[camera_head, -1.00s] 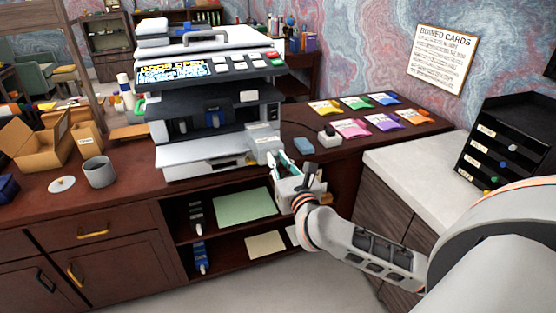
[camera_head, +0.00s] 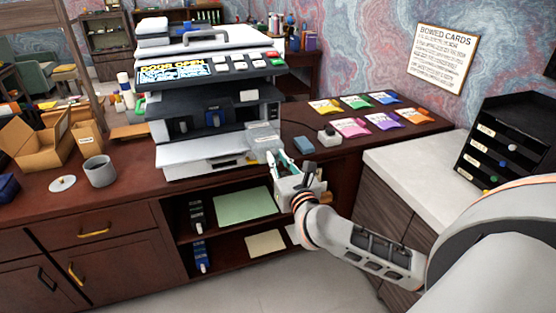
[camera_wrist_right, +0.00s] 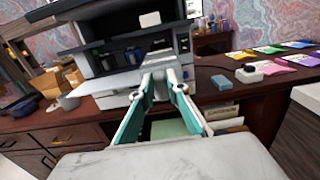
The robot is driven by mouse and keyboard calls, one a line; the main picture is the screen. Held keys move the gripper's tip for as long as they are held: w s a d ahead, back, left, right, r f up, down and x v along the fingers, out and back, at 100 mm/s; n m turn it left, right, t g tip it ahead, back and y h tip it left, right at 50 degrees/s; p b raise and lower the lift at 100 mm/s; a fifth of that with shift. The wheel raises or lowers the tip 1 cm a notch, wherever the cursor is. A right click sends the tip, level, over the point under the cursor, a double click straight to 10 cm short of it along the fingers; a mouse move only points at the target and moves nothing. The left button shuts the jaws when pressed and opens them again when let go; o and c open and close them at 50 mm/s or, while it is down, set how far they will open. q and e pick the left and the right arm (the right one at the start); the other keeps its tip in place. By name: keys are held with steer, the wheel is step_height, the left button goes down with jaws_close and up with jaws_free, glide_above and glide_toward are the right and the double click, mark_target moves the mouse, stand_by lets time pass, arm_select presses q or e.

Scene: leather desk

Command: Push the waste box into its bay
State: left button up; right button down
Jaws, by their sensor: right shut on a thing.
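The waste box, a small grey, see-through box (camera_head: 262,138), is at the right end of the printer (camera_head: 213,145). My right gripper (camera_head: 271,157) has its teal-lined fingers closed on the near end of this box. In the right wrist view the fingers (camera_wrist_right: 160,78) meet around the grey box (camera_wrist_right: 158,60) in front of the printer's dark opening. The box lies close to the printer's right side; how far it sits inside the bay is hard to tell. The printer's screen (camera_head: 175,72) reads DOOR OPEN. My left gripper is not in view.
A blue block (camera_head: 303,145) and a small white device (camera_head: 329,136) lie right of the box. Several coloured packets (camera_head: 368,121) lie behind them on the desk. A grey mug (camera_head: 99,171) and open cardboard box (camera_head: 38,142) stand left. Open shelves (camera_head: 240,225) are below.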

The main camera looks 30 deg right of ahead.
mark_target(265, 139)
steer(key=shift+b+x, duration=0.4)
steer(key=shift+x, duration=5.45)
steer(key=shift+f, duration=0.15)
steer(key=shift+w+p, duration=0.1)
steer(key=shift+p, duration=0.3)
